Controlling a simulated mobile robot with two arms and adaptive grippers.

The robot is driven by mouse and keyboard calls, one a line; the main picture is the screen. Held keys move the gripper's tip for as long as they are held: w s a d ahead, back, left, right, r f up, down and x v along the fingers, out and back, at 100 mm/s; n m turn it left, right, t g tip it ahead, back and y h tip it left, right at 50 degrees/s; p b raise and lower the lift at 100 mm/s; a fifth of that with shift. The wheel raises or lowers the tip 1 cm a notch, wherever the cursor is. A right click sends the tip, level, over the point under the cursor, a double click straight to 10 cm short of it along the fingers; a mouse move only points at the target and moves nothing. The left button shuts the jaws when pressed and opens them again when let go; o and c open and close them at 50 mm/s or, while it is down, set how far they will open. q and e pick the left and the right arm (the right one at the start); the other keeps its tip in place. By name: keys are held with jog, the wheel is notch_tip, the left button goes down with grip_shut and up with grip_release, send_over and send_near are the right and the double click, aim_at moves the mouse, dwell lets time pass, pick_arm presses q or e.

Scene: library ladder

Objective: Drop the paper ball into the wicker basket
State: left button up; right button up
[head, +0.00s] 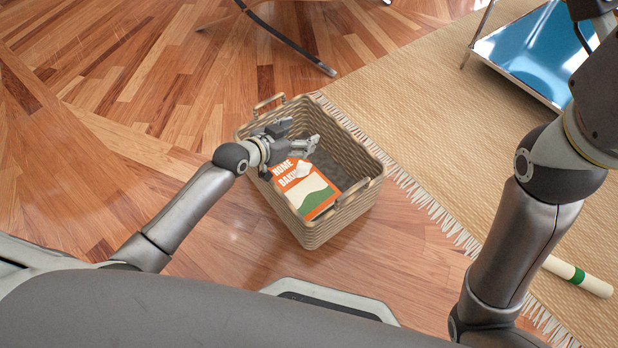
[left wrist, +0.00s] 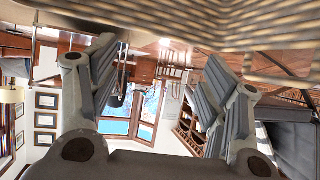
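The wicker basket (head: 345,205) stands on the wood floor in the middle of the head view, handles at its ends. My left gripper (head: 301,134) is over the basket's left part, fingers spread. The left wrist view shows its fingers (left wrist: 163,75) wide apart with nothing between them. A small whitish lump (head: 303,168) shows against the book inside the basket, below the gripper. It looks like the paper ball, but it is too small to be sure. My right arm rises at the right; its gripper is not clearly in frame.
An orange, white and green book (head: 313,196) lies tilted in the basket. A fringed woven rug (head: 455,125) lies to the right, with a blue-topped table (head: 530,50) and a white roll with a green band (head: 578,275). Bare floor lies left of the basket.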

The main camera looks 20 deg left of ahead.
pick_arm(q)
jog(key=v, duration=1.2)
dwell(0.5)
